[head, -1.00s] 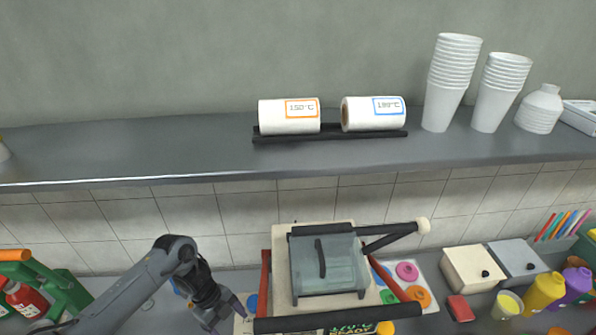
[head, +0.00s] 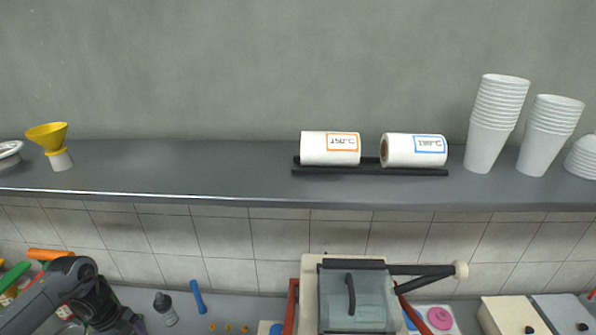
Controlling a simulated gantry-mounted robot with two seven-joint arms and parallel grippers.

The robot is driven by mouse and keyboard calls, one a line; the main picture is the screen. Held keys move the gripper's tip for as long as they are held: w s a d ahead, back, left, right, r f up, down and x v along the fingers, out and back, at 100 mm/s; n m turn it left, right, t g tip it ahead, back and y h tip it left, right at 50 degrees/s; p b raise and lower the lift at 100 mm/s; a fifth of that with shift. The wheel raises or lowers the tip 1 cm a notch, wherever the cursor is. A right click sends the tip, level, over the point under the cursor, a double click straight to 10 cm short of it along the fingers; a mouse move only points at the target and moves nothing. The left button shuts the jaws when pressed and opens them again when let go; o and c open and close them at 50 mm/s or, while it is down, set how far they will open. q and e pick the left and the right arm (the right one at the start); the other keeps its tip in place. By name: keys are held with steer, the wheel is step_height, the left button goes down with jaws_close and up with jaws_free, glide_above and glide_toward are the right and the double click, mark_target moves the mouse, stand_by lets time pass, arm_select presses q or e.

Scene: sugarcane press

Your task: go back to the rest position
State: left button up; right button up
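My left arm enters at the lower left of the head view. Its dark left gripper (head: 136,326) is at the bottom edge, pointing down, and its fingertips are mostly cut off, so its opening is unclear. My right gripper is not in view. The press (head: 358,299), with a glassy cover and a dark handle, stands at the bottom centre-right, well apart from my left gripper.
A grey shelf (head: 200,172) crosses above the counter, holding two white rolls (head: 330,150), stacks of white cups (head: 491,125) and a yellow funnel (head: 48,137). A dark bottle (head: 165,308) and a blue stick (head: 198,297) lie between arm and press.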

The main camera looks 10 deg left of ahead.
arm_select(q)
steer(key=s+d+f+t+y, duration=0.15)
steer(key=d+f+t, duration=0.35)
steer(key=d+f, duration=0.65)
steer(key=s+d+r+n+y, duration=0.2)
steer(key=s+r+n+y, duration=0.4)
steer(key=s+r+n, duration=0.8)
steer(key=s+d+f+n+g+h, duration=0.1)
steer(key=s+d+n+h, duration=0.15)
steer(key=d, duration=0.45)
steer(key=s+d+f+n+h, duration=0.1)
steer(key=s+d+h, duration=0.25)
steer(key=d, duration=0.45)
step_height(320, 180, up, 14)
steer(key=p, duration=1.4)
steer(key=shift+s+a, duration=0.15)
steer(key=shift+s, duration=0.05)
steer(key=shift+m+y, duration=0.25)
steer(key=shift+s+r, duration=0.1)
steer(key=shift+s, duration=0.05)
